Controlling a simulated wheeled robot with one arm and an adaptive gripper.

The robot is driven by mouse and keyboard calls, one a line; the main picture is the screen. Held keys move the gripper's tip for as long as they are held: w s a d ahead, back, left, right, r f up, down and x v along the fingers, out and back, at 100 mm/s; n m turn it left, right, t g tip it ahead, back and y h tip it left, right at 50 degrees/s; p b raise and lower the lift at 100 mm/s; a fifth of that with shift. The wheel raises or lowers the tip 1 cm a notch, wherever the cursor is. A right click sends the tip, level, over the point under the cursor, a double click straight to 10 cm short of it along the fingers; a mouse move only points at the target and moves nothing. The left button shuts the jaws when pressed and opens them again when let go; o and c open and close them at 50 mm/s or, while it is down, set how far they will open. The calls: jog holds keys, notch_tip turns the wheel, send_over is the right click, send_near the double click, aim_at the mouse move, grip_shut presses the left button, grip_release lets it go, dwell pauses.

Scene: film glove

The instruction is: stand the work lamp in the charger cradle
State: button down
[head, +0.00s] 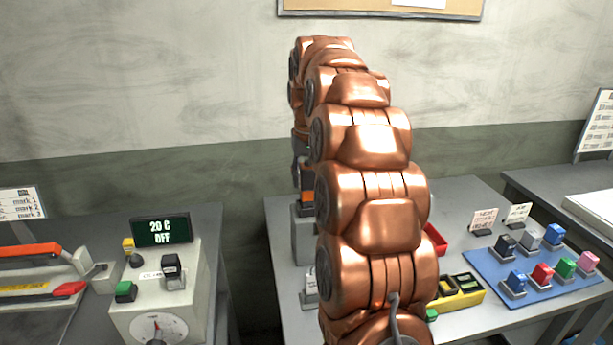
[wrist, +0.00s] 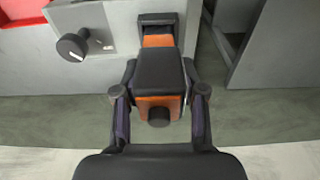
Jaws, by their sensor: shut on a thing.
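The work lamp (wrist: 158,70), black with orange sides and a round dark knob at its near end, is between the two fingers of my gripper (wrist: 160,97) in the wrist view. My gripper is shut on it. Beyond it, a dark and orange part (wrist: 158,28) lies against a grey block; I cannot tell whether this is more of the lamp or part of the cradle. In the head view, a small orange patch (head: 307,197) shows beside my arm, above a grey block (head: 303,222). My arm hides most of this area, and the charger cradle is not clearly seen.
A grey face with a black knob (wrist: 72,45) is left of the lamp. A blue mat (head: 480,272) with several coloured blocks and a yellow tray (head: 465,299) lie on the table at right. A control box (head: 185,290) with a display reading "20 C OFF" stands at left.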

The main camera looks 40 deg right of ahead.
aim_at(307, 162)
jog(key=shift+f, duration=0.1)
jog(key=c, duration=0.6)
grip_release()
jog(key=shift+s+a+r, duration=0.1)
jog(key=shift+s+r, duration=0.1)
jog(key=shift+r, duration=1.7)
jog(key=shift+s+a+r, duration=0.1)
jog(key=shift+s+r, duration=0.1)
jog(key=shift+r, duration=1.65)
